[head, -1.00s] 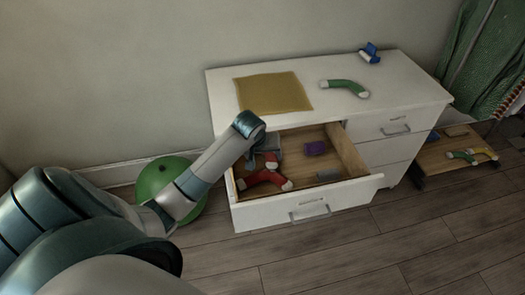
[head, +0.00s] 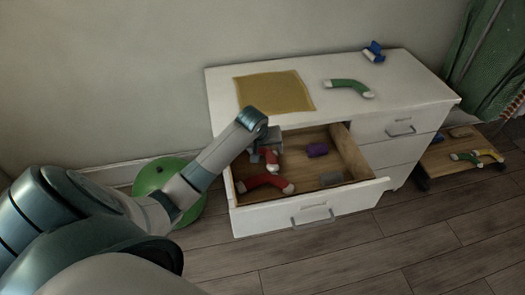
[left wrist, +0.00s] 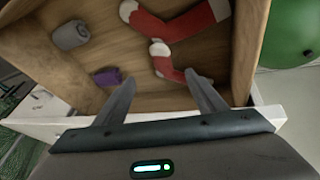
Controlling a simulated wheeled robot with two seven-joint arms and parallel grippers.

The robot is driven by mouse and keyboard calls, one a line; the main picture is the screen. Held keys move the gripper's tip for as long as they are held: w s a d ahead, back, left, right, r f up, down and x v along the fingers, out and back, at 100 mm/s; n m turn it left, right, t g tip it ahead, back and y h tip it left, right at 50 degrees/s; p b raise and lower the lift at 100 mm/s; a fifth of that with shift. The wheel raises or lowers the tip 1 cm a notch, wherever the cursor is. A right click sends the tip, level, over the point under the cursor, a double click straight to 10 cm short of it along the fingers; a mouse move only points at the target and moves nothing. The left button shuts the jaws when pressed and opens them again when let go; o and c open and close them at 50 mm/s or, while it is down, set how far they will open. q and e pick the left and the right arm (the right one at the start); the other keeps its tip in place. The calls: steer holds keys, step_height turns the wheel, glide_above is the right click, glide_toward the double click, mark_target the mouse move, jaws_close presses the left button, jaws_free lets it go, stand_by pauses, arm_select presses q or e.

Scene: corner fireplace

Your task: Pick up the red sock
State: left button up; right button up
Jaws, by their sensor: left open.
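Two red socks with white ends lie in the open drawer (head: 360,195). One red sock (head: 265,182) is near the drawer's front left; the other (head: 271,158) is behind it, close to my fingers. In the left wrist view one sock (left wrist: 175,24) lies farther up and the other (left wrist: 167,64) lies nearer, just beyond my fingertips. My left gripper (head: 266,154) is over the drawer's left part, open and empty; its spread fingers show in the left wrist view (left wrist: 163,82). My right gripper is not in view.
On the white dresser top are a yellow cloth (head: 273,91), a green sock (head: 348,88) and a blue object (head: 373,51). A green ball (head: 160,180) sits left of the dresser.

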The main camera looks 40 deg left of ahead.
arm_select(q)
glide_toward(272, 161)
steer(key=x, duration=0.3)
steer(key=shift+d+p, duration=0.25)
steer(key=shift+p, duration=0.05)
steer(key=shift+w+f, duration=0.25)
steer(key=shift+f, duration=0.25)
steer(key=shift+a+f, duration=0.1)
steer(key=shift+f, duration=0.05)
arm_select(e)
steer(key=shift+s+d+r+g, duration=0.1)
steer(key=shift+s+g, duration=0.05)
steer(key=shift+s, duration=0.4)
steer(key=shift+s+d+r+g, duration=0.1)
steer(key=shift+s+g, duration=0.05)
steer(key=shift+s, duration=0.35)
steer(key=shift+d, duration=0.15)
arm_select(q)
steer(key=shift+w, duration=0.1)
steer(key=shift+w+a+f, duration=0.2)
steer(key=shift+w+f, duration=0.05)
steer(key=shift+f, duration=0.2)
steer(key=x, duration=0.2)
steer(key=shift+a+f, duration=0.25)
steer(key=shift+w+f, duration=0.35)
steer(key=shift+f, duration=0.3)
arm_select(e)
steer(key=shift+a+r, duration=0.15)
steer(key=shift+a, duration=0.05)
